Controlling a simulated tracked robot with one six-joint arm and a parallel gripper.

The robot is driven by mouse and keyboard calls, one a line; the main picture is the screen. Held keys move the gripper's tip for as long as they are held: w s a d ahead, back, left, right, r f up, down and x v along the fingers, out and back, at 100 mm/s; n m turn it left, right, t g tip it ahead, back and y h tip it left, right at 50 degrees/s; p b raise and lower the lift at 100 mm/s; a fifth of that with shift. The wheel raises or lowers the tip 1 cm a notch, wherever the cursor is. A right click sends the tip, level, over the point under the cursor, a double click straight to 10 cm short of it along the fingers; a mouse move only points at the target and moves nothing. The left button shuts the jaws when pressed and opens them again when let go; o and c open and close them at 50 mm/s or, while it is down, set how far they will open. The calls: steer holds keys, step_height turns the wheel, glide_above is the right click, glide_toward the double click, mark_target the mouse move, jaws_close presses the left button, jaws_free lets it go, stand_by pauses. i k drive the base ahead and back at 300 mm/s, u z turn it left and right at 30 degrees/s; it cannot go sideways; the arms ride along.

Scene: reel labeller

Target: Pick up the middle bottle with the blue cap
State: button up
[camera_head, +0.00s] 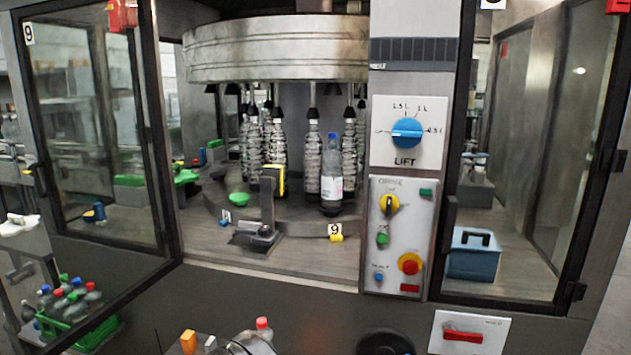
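A clear bottle with a blue cap and a pale label (331,178) stands upright inside the labelling machine, at the front of the round carousel, right of the picture's middle. A green crate (92,335) at the lower left holds several dark bottles with red, green and blue caps. A blue-capped bottle (46,292) shows near the crate's back left. The crate is partly cut off and the bottles overlap, so I cannot tell their rows clearly. I cannot make out my gripper in this view.
The machine's left glass door (95,130) stands open, its frame above the crate. A control panel (400,235) with knobs is right of the opening. A blue box (473,253) sits behind the right glass.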

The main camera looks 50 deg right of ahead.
mark_target(331, 175)
steer(key=z, duration=0.05)
steer(key=i, duration=1)
steer(key=u, duration=0.05)
